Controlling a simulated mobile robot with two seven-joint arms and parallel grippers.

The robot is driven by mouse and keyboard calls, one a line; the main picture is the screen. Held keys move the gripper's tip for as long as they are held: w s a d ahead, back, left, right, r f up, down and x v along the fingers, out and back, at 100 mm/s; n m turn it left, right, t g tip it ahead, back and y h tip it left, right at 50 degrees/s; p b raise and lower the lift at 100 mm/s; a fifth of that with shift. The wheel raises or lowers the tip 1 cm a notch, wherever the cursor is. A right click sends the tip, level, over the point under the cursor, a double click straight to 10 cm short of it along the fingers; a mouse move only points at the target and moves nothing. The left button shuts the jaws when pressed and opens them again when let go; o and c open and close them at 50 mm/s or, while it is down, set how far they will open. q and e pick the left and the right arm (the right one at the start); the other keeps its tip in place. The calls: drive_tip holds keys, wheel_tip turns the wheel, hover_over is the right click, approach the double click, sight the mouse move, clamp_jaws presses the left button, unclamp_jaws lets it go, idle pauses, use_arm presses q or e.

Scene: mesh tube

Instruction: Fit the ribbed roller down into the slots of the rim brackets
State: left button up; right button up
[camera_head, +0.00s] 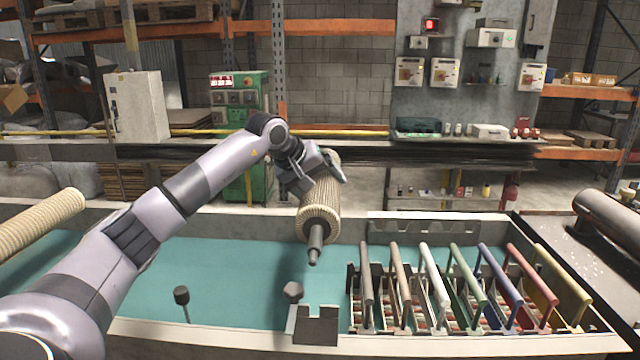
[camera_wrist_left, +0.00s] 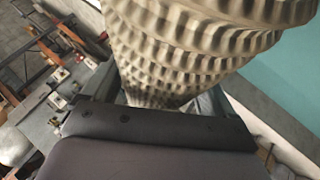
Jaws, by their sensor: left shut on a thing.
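The ribbed roller (camera_head: 320,205) is beige with a dark axle stub (camera_head: 315,240) at its near end. My left gripper (camera_head: 322,168) is shut on the roller's far part and holds it in the air above the teal trough, its near end pointing toward the front rim. In the left wrist view the roller's ribbed surface (camera_wrist_left: 185,45) fills the space beyond the gripper. A grey front rim bracket (camera_head: 316,325) with a notch in its top stands below the roller, apart from the axle. I cannot make out a matching bracket on the back rim. My right gripper is not in view.
A rack of coloured upright panels (camera_head: 460,285) stands in the trough right of the bracket. Dark knobs (camera_head: 181,295) rise near the front rim. Another ribbed roller (camera_head: 40,222) lies at far left. The teal trough floor (camera_head: 235,275) is mostly bare left of the rack.

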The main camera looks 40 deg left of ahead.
use_arm(q)
wheel_tip(320, 180, down, 11)
drive_tip(key=b, duration=0.6)
drive_tip(key=shift+b, duration=0.35)
idle(1.1)
drive_tip(key=shift+f, duration=0.1)
idle(0.4)
drive_tip(key=o, duration=1.5)
drive_tip(key=shift+c, duration=0.2)
drive_tip(key=b+v, duration=0.1)
drive_tip(key=v, duration=0.6)
drive_tip(key=shift+s, duration=0.1)
